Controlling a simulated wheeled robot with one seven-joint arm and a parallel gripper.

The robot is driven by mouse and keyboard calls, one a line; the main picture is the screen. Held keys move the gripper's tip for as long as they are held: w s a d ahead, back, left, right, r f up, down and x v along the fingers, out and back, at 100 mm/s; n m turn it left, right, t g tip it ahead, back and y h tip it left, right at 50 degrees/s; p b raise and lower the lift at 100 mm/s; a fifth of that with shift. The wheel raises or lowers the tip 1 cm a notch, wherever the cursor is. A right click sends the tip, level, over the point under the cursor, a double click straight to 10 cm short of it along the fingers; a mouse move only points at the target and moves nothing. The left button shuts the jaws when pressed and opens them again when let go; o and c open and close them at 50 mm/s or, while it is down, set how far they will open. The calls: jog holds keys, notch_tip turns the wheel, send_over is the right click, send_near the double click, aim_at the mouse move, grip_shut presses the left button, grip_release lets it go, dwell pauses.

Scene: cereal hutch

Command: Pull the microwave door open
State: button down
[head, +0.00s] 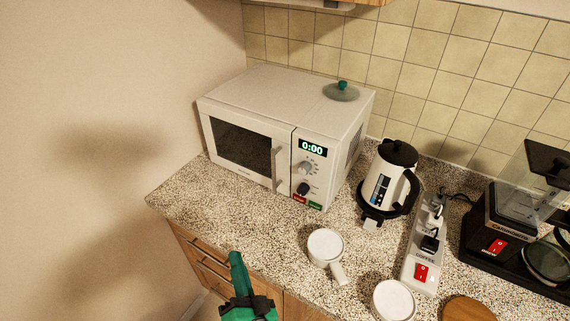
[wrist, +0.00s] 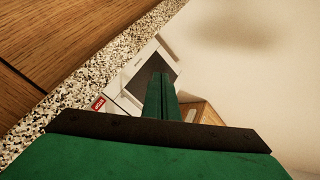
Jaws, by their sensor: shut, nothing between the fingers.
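The white microwave (head: 285,130) stands at the back left of the counter, and its display reads 0:00. Its door (head: 240,143), with a dark window, is closed. The vertical door handle (head: 278,167) is at the door's right edge, beside the knobs. The microwave (wrist: 150,75) also shows in the wrist view, tilted, beyond the fingers and partly hidden by them. My green gripper (head: 237,260) is in front of the counter's edge, below and well apart from the microwave. In the wrist view its fingers (wrist: 162,80) are together, with nothing between them.
A glass lid (head: 341,92) lies on the microwave. A kettle (head: 388,180), a power strip (head: 425,250), a coffee maker (head: 500,225) and two white cups (head: 325,245) occupy the counter to the right. The left wall (head: 100,150) is close. The counter (head: 225,200) before the microwave is clear.

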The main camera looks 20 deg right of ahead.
jog(key=w+d+r+m+y, duration=0.2)
jog(key=w+d+r+m, duration=0.1)
jog(key=d+r, duration=0.55)
jog(key=w+d+r+m+y, duration=0.1)
jog(key=w+d+r+m, duration=0.3)
jog(key=d, duration=0.7)
jog(key=w+a, duration=0.1)
jog(key=w, duration=0.8)
jog(key=shift+r+n, duration=0.3)
jog(key=shift+r, duration=0.1)
jog(key=shift+a, duration=0.15)
